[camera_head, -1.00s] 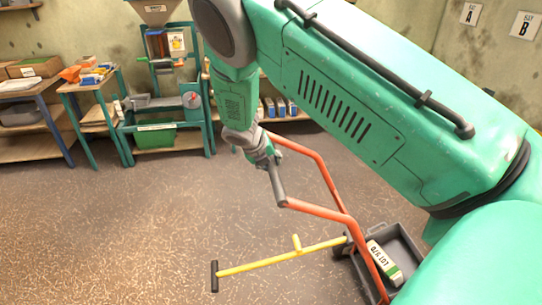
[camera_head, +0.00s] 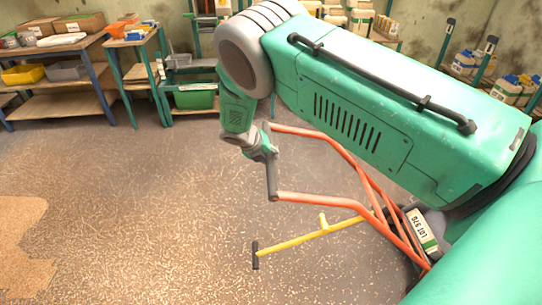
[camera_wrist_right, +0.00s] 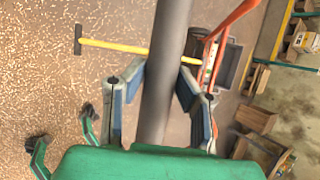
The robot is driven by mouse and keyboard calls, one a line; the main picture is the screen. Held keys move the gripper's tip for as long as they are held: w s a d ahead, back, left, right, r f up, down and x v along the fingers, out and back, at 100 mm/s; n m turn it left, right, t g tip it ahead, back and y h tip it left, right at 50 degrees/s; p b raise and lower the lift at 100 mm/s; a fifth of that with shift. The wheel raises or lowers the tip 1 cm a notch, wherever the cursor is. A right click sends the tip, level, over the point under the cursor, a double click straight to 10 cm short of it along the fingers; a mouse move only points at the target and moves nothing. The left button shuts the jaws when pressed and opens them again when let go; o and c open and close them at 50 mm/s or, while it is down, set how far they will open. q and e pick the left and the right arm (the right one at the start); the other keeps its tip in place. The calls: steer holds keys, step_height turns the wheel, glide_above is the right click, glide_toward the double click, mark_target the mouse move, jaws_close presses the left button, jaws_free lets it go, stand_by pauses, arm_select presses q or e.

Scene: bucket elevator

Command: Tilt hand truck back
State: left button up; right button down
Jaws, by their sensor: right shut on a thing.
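The hand truck's orange tubular frame (camera_head: 318,199) runs from the centre to the lower right in the head view. Its dark grip bar (camera_head: 272,180) joins the two orange rails at the near end. My right gripper (camera_head: 268,153) is shut around this bar near its upper end. In the right wrist view, the bar (camera_wrist_right: 165,70) passes between the two blue-padded fingers. A labelled white box with a green band (camera_head: 421,231) is at the frame's lower end, partly hidden by the rails and my arm. The left gripper is not in view.
A yellow rod with a black T-end (camera_head: 300,238) extends left from the hand truck over clear brown floor. Workbenches (camera_head: 70,45) with bins stand at the back left. A green bin (camera_head: 195,96) is beside them. Shelves with jugs (camera_head: 470,65) are at the back right.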

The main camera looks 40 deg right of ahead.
steer(key=shift+w+a+f, duration=0.15)
steer(key=shift+a+f, duration=0.4)
steer(key=shift+a, duration=0.25)
steer(key=c, duration=1.6)
jaws_free()
steer(key=shift+f, duration=0.1)
steer(key=o, duration=0.3)
steer(key=shift+w+a+f, duration=0.1)
steer(key=shift+w+f, duration=0.05)
steer(key=shift+o, duration=0.2)
steer(key=shift+w+a, duration=0.1)
steer(key=shift+w, duration=0.05)
steer(key=shift+r, duration=0.2)
